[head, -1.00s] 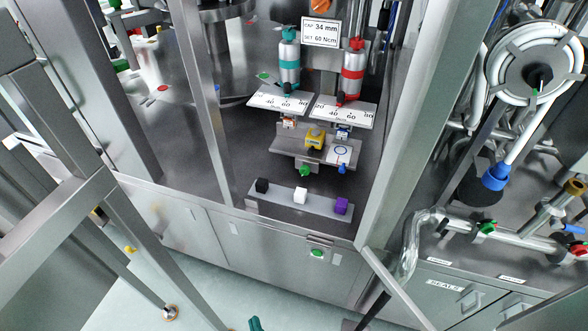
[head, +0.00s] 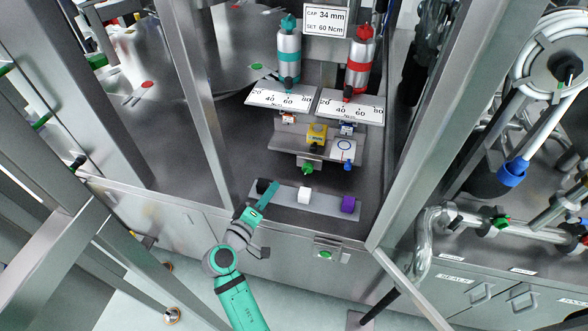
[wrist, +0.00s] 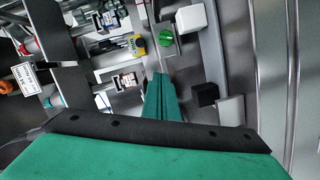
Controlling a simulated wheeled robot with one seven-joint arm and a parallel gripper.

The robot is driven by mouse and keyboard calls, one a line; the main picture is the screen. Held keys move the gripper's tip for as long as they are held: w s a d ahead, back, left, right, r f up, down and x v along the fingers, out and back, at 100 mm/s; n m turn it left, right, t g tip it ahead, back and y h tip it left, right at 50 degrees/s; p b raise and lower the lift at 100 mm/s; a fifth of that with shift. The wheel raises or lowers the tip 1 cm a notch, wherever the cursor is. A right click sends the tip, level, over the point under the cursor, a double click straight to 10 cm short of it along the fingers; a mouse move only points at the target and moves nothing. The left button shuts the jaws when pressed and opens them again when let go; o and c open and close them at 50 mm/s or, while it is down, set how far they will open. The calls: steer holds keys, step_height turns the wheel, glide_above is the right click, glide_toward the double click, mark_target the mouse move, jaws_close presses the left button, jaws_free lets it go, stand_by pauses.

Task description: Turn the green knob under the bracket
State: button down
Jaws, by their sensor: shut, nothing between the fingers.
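The green knob (head: 308,168) hangs below the front edge of the metal bracket (head: 290,150), left of a blue knob (head: 348,164). In the wrist view the green knob (wrist: 167,38) shows a pale line across its face, beyond my fingertips. My gripper (head: 272,188) is teal, shut and empty. In the head view it is at the left end of the strip with the blocks, left of and lower in the picture than the green knob. In the wrist view its closed fingers (wrist: 161,78) point toward the knob, apart from it.
A metal strip (head: 325,207) carries a black block (head: 263,186), a white block (head: 304,195) and a purple block (head: 348,204). Upright posts (head: 196,90) flank the opening. Two scale plates (head: 281,97) are above the bracket.

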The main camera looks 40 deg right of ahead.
steer(key=d, duration=0.1)
glide_toward(307, 163)
steer(key=shift+h, duration=0.3)
steer(key=w+d, duration=0.3)
steer(key=shift+w+d+f, duration=0.1)
steer(key=shift+d, duration=0.1)
steer(key=shift+s+d+f, duration=0.2)
steer(key=shift+s, duration=0.15)
steer(key=shift+a, duration=0.1)
